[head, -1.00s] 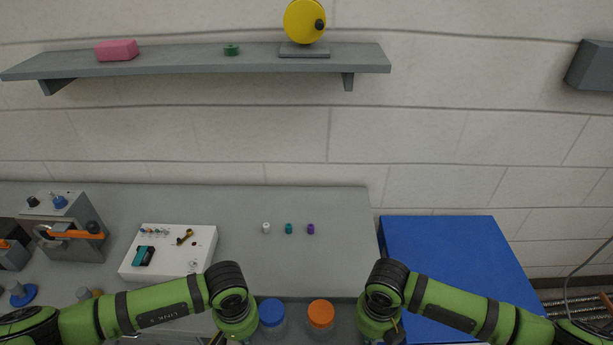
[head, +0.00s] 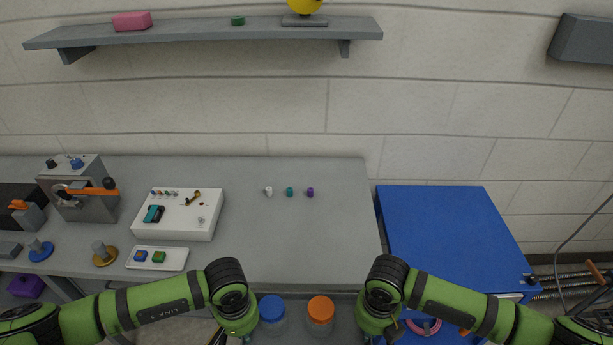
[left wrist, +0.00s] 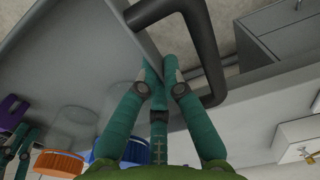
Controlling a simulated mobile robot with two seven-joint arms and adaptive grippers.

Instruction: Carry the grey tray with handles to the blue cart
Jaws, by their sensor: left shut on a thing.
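The grey tray (head: 345,316) is at the bottom centre of the head view, mostly hidden by my arms. It holds a jar with a blue lid (head: 272,308) and a jar with an orange lid (head: 321,310). In the left wrist view, my left gripper (left wrist: 160,78) is shut on the tray's edge beside its dark handle (left wrist: 207,55). My right gripper's fingers show only in part at the left edge of that view, and whether they are shut is unclear. The blue cart (head: 450,235) stands right of the bench, beyond my right arm.
The grey bench (head: 300,245) carries a white box (head: 180,222), a white plate with coloured pieces (head: 178,259) and three small caps, including a purple one (head: 310,192). A wall shelf (head: 210,32) runs above. The cart's top looks clear. Pipes (head: 570,288) run right of it.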

